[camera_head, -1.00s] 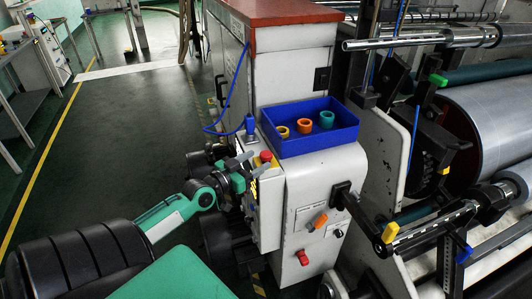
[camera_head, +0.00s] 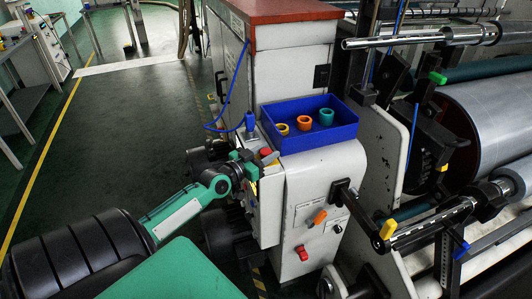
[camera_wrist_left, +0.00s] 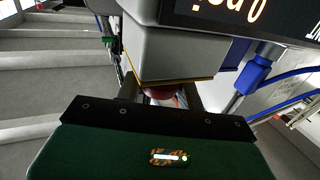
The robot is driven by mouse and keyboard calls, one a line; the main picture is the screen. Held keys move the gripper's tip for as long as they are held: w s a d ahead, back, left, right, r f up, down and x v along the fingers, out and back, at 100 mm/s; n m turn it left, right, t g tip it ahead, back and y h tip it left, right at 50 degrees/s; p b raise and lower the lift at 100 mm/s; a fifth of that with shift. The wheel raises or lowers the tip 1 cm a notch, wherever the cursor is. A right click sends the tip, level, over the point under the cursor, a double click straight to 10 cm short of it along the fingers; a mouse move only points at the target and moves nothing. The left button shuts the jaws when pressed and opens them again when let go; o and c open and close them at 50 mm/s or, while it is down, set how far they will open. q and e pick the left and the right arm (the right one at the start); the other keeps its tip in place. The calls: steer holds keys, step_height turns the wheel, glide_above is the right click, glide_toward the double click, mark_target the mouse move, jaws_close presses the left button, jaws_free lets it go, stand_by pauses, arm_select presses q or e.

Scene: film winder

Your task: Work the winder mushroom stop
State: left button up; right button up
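The red mushroom stop (camera_head: 265,152) sits on the top of the small control box at the near left side of the grey winder cabinet. My left gripper (camera_head: 260,160) is right at it, and its fingers partly hide the stop and its yellow base. In the left wrist view a dark red rounded part, the stop (camera_wrist_left: 160,92), shows between the fingers, under a grey housing. The fingers stand apart on either side of it. Whether they touch it is hidden. My right gripper is not in view.
A blue tray (camera_head: 335,133) with yellow, orange and teal rings stands on the cabinet, just right of the stop. A blue plug and cable (camera_head: 250,122) are behind it. An orange switch (camera_head: 320,216) and a red switch (camera_head: 301,252) are on the front. Large rollers (camera_head: 490,120) fill the right.

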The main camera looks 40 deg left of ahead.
arm_select(q)
jaws_close()
steer(key=shift+r+p, duration=0.9)
steer(key=shift+r, duration=0.25)
steer(key=o, duration=0.7)
jaws_free()
steer(key=shift+f, duration=0.15)
